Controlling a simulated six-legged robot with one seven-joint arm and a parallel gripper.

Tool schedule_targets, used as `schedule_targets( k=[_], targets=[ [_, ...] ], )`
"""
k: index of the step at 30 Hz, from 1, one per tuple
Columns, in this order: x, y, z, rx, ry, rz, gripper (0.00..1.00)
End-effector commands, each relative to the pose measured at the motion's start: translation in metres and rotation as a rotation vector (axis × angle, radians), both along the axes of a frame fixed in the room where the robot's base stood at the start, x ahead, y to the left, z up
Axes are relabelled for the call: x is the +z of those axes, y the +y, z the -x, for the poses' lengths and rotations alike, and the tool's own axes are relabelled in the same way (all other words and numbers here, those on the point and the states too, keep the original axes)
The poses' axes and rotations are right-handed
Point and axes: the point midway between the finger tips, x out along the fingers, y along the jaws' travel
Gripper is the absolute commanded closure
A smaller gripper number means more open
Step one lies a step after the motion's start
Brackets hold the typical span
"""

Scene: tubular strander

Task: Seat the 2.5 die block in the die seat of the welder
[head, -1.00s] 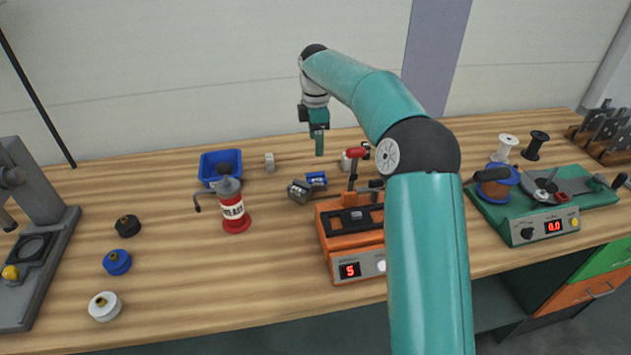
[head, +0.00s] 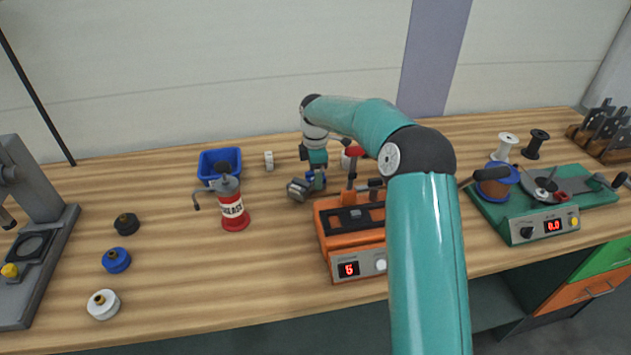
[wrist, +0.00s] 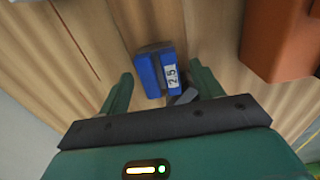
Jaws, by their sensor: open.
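The 2.5 die block (wrist: 149,75) is blue with a white label reading 2.5. In the wrist view it lies between and just beyond my open fingers, on the wood table. In the head view, the blue block (head: 317,181) is partly hidden under my gripper (head: 318,172). The welder (head: 350,232) is orange with a dark top and a red-knobbed lever. Its die seat is too small to make out clearly.
A grey block (head: 298,190) lies close left of the blue one. A red grease can (head: 233,208) and a blue bin (head: 220,163) stand further left. A small pale block (head: 269,161) stands behind. In the wrist view the orange welder body (wrist: 280,40) is close at upper right.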

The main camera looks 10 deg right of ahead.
Motion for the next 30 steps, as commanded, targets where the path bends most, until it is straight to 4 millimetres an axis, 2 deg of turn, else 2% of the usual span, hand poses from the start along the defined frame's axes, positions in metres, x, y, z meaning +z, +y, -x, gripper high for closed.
schedule_targets(
  k=[3,4,12,14,23,26,30],
  targets=[
    [0.001,0.000,0.000,0.000,0.000,0.000,0.35],
    [0.001,0.000,0.000,0.000,0.000,0.000,0.38],
    [0.001,0.000,0.000,0.000,0.000,0.000,0.92],
    [0.001,0.000,0.000,0.000,0.000,0.000,1.00],
    [0.007,0.000,0.000,0.000,-0.003,0.000,1.00],
    [0.018,0.000,-0.001,0.000,-0.004,0.000,1.00],
    [0.045,0.000,-0.001,-0.001,-0.006,0.001,1.00]
  ],
)
